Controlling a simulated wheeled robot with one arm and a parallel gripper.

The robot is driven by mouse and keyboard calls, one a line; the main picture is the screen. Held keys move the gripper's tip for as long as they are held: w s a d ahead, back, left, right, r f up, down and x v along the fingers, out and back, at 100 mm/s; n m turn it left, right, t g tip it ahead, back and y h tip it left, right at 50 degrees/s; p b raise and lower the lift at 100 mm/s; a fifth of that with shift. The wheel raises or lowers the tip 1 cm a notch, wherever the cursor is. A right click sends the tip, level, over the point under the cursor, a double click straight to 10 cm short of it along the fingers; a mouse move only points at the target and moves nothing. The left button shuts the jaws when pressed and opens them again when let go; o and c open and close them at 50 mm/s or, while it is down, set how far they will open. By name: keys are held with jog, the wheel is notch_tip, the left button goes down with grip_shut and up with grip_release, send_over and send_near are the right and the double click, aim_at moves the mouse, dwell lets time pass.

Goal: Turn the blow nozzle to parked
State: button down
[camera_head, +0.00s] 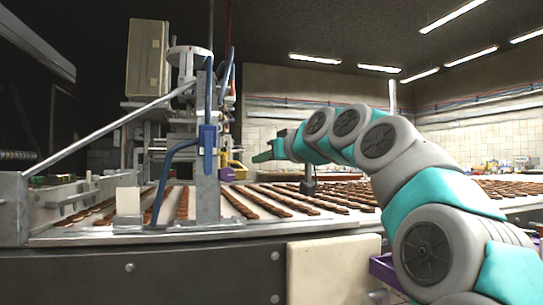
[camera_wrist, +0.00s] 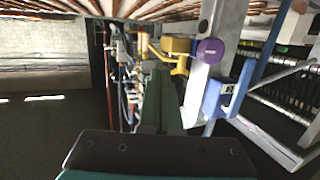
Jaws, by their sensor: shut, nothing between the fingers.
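A blue fitting (camera_head: 208,141) with a curved blue hose sits on an upright grey metal post (camera_head: 207,190) at the conveyor's near edge. It looks like the blow nozzle, but I cannot tell which way it is turned. The blue fitting also shows right of my fingers in the wrist view (camera_wrist: 216,98). My gripper (camera_head: 262,155), with green fingers, is to the right of the post and apart from it in the head view. In the wrist view my gripper (camera_wrist: 160,75) is shut and empty, its fingers together.
A purple round knob (camera_wrist: 210,50) is on the post, near a yellow bracket (camera_wrist: 178,62). The conveyor (camera_head: 240,228) carries rows of brown biscuits below my arm. A beige cabinet (camera_head: 147,58) and a slanted rail (camera_head: 110,132) stand on the left.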

aim_at(241, 165)
jog(key=shift+p+x, duration=0.4)
jog(key=shift+x, duration=3.3)
